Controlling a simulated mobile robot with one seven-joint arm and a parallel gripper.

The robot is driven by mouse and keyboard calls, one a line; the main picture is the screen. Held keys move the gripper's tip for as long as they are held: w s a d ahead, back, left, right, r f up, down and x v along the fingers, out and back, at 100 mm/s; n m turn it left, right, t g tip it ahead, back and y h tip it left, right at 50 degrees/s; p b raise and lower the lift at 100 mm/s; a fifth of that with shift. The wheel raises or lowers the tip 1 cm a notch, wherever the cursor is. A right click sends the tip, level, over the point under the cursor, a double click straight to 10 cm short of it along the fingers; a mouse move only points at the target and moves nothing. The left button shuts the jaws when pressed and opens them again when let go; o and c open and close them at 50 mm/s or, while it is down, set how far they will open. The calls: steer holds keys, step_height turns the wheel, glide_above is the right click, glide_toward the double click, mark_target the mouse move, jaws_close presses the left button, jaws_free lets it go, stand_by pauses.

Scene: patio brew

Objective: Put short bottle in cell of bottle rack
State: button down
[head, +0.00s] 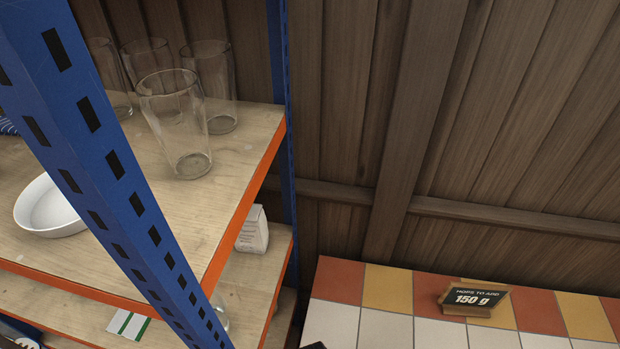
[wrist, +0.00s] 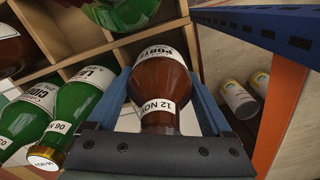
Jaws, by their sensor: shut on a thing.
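A brown bottle (wrist: 158,85) with a white label and a "12 NOV" neck band is between the blue fingers of my gripper (wrist: 160,82) in the wrist view. My gripper is shut on it, with its neck toward the camera. The wooden bottle rack (wrist: 165,31), with divided cells, is beyond and to the left of it. Whether the brown bottle's far end is inside a cell is hidden. The rack and this bottle do not show in the head view.
Several green bottles (wrist: 80,105) lie left of my gripper. Right of it are a blue upright (wrist: 270,30), an orange shelf edge (wrist: 283,105) and two cans (wrist: 238,100). In the head view, shelves hold glasses (head: 175,125) and a white bowl (head: 52,207); a "150 g" sign (head: 475,298) stands on tiles.

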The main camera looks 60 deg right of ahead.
steer(key=shift+f, duration=0.1)
jaws_free()
step_height(320, 180, up, 12)
steer(key=shift+r, duration=0.15)
stand_by(0.3)
stand_by(0.5)
